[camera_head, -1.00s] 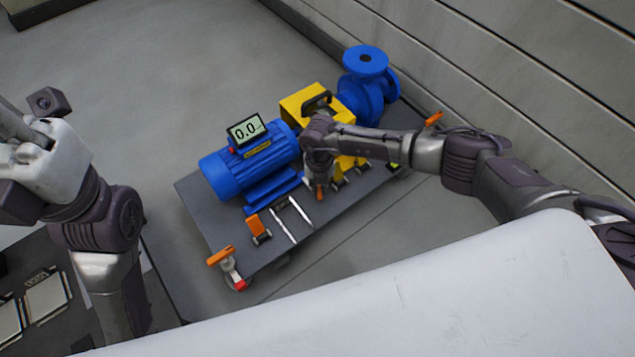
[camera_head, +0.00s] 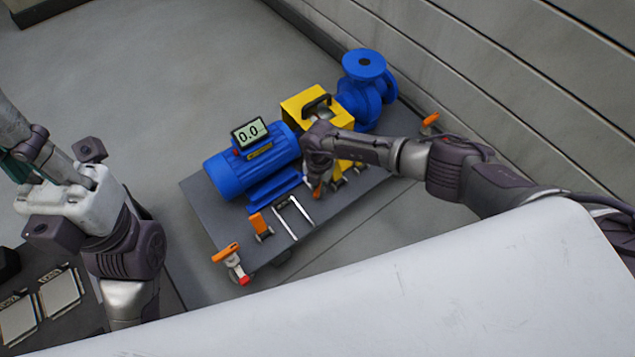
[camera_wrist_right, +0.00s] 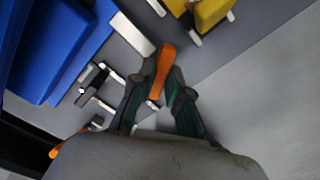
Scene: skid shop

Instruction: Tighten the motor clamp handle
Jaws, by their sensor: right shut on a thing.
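The blue motor (camera_head: 252,176) sits on a dark grey skid with a small display (camera_head: 249,134) on top reading 0.0. My right gripper (camera_head: 317,184) is at the motor's near right foot. In the right wrist view, its two fingers (camera_wrist_right: 165,90) are shut on an orange clamp handle (camera_wrist_right: 161,70), which stands between them. In the head view that handle is mostly hidden by the gripper. Another orange clamp handle (camera_head: 258,222) stands free at the motor's near left side. My left gripper (camera_head: 30,165) is at the far left, away from the skid; its finger opening is unclear.
A yellow guard (camera_head: 300,103) and a blue pump (camera_head: 366,92) stand right of the motor on the skid (camera_head: 203,206). Casters with orange levers (camera_head: 225,252) are at its corners. A panelled wall (camera_head: 500,90) runs behind at right. Open floor (camera_head: 130,90) lies at upper left.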

